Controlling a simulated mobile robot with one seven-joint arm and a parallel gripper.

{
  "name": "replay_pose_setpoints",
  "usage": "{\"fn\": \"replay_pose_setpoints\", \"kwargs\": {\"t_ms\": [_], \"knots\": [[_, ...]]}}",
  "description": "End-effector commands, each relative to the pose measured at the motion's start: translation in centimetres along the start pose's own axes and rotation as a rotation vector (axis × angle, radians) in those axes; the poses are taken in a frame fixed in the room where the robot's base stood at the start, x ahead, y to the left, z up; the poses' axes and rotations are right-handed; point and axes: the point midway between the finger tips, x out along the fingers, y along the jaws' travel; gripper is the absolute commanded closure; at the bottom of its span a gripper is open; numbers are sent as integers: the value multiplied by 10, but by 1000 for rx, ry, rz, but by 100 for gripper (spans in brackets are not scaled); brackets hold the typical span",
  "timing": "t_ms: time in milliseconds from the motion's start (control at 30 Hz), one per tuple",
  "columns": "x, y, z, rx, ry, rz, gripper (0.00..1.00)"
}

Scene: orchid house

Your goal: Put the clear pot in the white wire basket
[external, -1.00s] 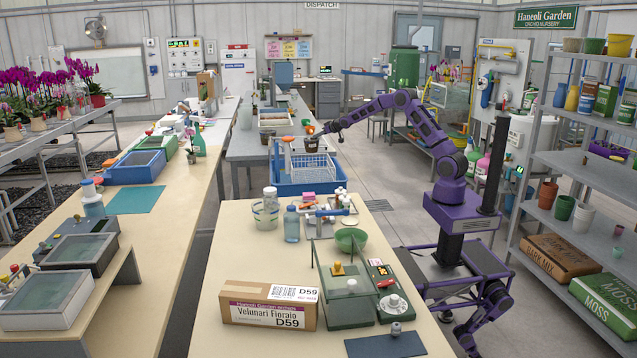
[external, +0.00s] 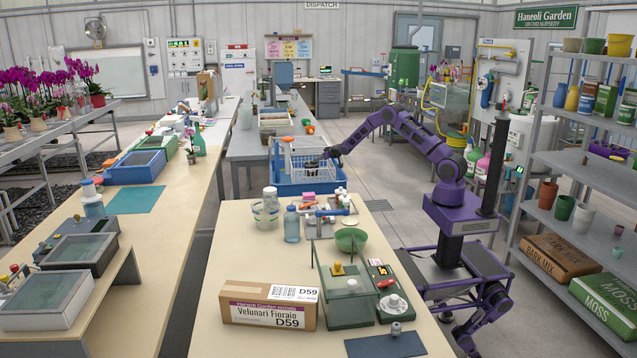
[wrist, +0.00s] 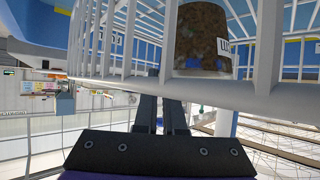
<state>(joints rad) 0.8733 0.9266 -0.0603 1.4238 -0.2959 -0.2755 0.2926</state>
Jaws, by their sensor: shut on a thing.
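The white wire basket (external: 310,154) stands in the blue tray (external: 295,190) on the far grey bench in the external view. The clear pot (wrist: 203,40), filled with dark bark and bearing a white label, is inside the basket in the wrist view, just behind the rim. It shows as a small dark shape (external: 312,168) in the external view. My gripper (external: 331,153) is at the basket's right side. In the wrist view its fingers (wrist: 160,100) end at the thick white rim (wrist: 120,82) and appear shut on it. The fingertips are hidden there. The pot is off to one side of them.
An orange item (external: 309,129) lies behind the basket. A planter tray (external: 277,117) is further back on the bench. The near table holds bottles (external: 292,225), a green bowl (external: 351,239) and a cardboard box (external: 268,305). The aisle floor at right is clear.

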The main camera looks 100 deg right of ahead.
Motion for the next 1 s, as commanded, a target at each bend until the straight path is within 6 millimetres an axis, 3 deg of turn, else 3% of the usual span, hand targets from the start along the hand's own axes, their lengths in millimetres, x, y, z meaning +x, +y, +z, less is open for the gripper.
{"fn": "replay_pose_setpoints", "kwargs": {"t_ms": [133, 200, 333, 733, 1000], "knots": [[0, 0, 0, -1, 0, -1, 100], [0, 0, 0, -1, -1, 0, 82], [0, 0, 0, -1, -1, 0, 62], [-7, 0, -1, -1, 0, -1, 62], [-50, 0, -2, -2, 0, 0, 62]]}}
